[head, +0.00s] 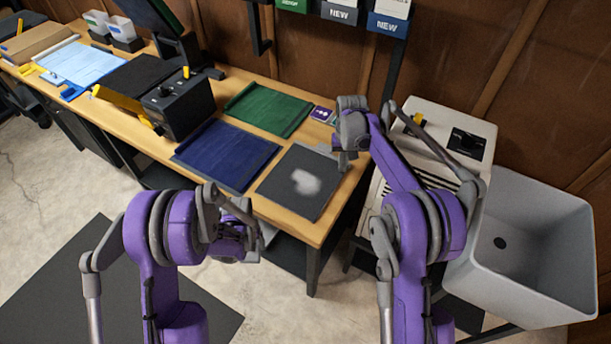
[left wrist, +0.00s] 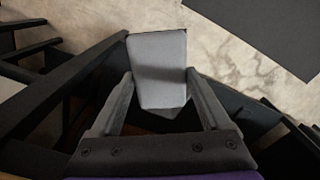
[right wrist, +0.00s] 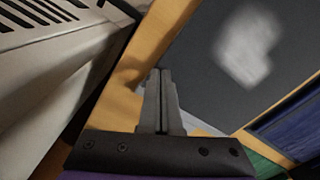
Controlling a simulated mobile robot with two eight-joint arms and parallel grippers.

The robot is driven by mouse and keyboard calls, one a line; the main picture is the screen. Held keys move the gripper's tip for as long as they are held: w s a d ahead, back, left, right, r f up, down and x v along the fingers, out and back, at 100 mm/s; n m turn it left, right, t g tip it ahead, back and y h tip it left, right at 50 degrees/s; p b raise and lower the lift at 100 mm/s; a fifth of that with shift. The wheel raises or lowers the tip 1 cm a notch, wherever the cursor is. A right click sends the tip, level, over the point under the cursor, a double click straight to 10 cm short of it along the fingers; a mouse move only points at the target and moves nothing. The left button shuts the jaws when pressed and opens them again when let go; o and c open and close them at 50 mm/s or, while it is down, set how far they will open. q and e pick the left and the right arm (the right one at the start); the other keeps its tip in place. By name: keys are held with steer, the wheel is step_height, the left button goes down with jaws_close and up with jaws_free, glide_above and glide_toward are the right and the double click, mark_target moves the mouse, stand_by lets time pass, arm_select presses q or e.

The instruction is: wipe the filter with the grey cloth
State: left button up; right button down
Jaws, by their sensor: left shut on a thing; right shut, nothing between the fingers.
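The filter, a flat dark grey square panel (head: 279,188), lies on the wooden table near its front right corner. It bears a pale, dusty-looking patch (head: 306,182), which also shows in the right wrist view (right wrist: 246,48). My left gripper (head: 250,238) is in front of the table's front edge. In the left wrist view it is shut on the grey cloth (left wrist: 158,68), which sticks out beyond the fingers, apart from the filter. My right gripper (head: 343,160) is shut and empty over the filter's far right edge; its fingers (right wrist: 160,100) are together in the right wrist view.
A blue panel (head: 225,153) and a green panel (head: 268,108) lie beside the filter on the table (head: 318,230). A black box machine (head: 180,105) stands to the left.

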arm_select(q)
steer(key=shift+s+f, duration=0.15)
steer(key=shift+f, duration=0.2)
arm_select(e)
steer(key=shift+f, duration=0.5)
arm_select(q)
steer(key=shift+r, duration=0.1)
arm_select(e)
steer(key=shift+r, duration=0.15)
